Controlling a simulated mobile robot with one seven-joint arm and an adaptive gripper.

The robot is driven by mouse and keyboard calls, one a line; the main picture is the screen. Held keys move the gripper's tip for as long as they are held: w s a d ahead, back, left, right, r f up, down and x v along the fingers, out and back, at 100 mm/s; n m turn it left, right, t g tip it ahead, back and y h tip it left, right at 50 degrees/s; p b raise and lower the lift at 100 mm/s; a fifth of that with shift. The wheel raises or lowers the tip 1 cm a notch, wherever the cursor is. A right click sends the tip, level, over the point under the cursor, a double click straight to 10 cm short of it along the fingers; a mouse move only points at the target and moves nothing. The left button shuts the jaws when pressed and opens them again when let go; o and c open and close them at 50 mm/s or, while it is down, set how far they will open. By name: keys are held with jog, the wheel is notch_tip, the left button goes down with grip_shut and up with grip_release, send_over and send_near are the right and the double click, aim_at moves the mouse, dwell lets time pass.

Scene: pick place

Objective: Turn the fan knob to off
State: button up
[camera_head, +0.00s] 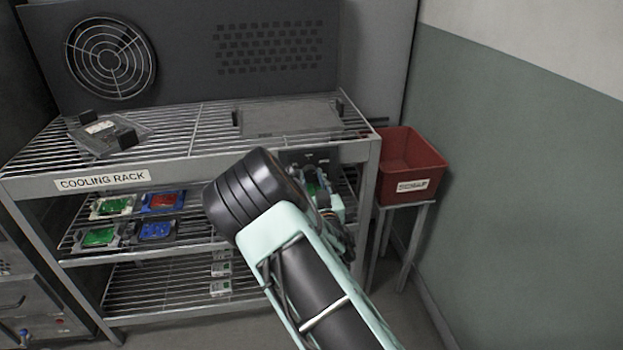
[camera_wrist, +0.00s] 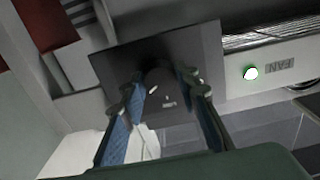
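The fan knob (camera_wrist: 158,82) is a dark round knob on a grey square panel (camera_wrist: 112,62) in the wrist view. A lit green lamp (camera_wrist: 250,73) and a FAN label (camera_wrist: 280,66) are to its right. My gripper (camera_wrist: 161,92) has its two blue-padded fingers on either side of the knob, apart, with a seemingly visible gap; contact is unclear. In the head view the panel (camera_head: 308,156) shows in part under the rack's top shelf, and my arm hides the knob. The fan (camera_head: 110,57) sits behind its round guard at the upper left.
The cooling rack (camera_head: 215,172) has wire shelves with several coloured boards in holders, such as a green one (camera_head: 100,236). A red bin (camera_head: 408,170) on a stand is right of the rack, close to my arm. A wall (camera_head: 510,150) bounds the right side.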

jog(key=c, duration=0.4)
jog(key=shift+o, duration=0.2)
jog(key=shift+n+b, duration=0.4)
jog(key=n+b, duration=0.2)
jog(key=n, duration=0.1)
jog(key=shift+f+n+b, duration=0.1)
jog(key=shift+n+b, duration=0.2)
jog(key=shift+b, duration=0.1)
jog(key=n+b, duration=0.2)
jog(key=n, duration=0.1)
jog(key=shift+n, duration=0.4)
jog(key=n+b, duration=0.2)
jog(key=n, duration=0.1)
jog(key=shift+d+n, duration=0.1)
jog(key=shift+n, duration=0.2)
jog(key=n+b, duration=0.2)
jog(key=n, duration=0.6)
jog(key=n+b, duration=0.1)
jog(key=n, duration=0.3)
jog(key=shift+r, duration=0.3)
